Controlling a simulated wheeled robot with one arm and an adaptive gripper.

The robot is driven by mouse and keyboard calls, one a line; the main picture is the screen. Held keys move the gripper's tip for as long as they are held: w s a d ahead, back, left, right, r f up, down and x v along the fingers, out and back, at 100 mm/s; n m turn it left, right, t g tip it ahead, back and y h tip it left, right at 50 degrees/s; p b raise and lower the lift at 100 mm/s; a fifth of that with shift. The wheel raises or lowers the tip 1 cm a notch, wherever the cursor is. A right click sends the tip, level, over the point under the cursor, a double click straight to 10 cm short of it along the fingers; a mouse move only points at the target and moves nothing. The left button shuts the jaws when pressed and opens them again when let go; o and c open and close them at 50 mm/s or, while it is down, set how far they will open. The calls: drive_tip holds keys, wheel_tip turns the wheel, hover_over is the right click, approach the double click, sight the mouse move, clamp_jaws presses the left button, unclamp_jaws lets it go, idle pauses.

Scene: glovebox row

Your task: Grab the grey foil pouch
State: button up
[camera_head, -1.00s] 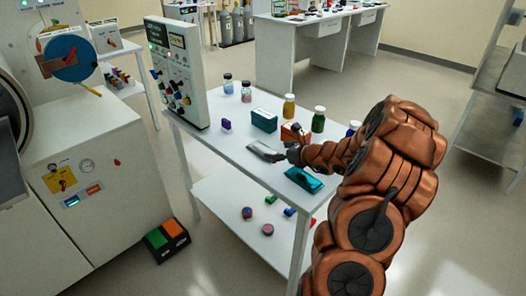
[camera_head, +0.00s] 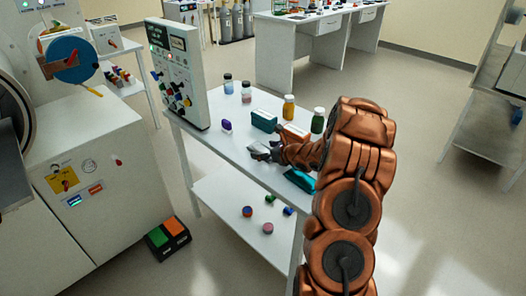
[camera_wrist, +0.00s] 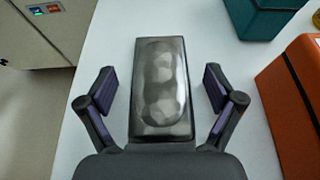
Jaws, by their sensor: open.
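The grey foil pouch (camera_wrist: 160,88) lies on the white table (camera_wrist: 95,75), a dark grey rectangle with a crinkled, shiny middle. In the wrist view it sits between the two fingers of my gripper (camera_wrist: 160,90), with a gap on either side. My gripper is open and the fingers do not touch the pouch. In the head view my gripper (camera_head: 262,153) is low over the table top, and the pouch (camera_head: 257,147) is mostly hidden by it.
An orange box (camera_wrist: 292,100) and a teal box (camera_wrist: 268,15) stand right of the pouch. Bottles (camera_head: 288,108) stand farther back. A teal item (camera_head: 299,180) lies near the table's front edge. A control panel (camera_head: 176,75) stands at the left end.

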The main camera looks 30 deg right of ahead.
drive_tip(key=c, duration=1.3)
drive_tip(key=shift+r, duration=0.15)
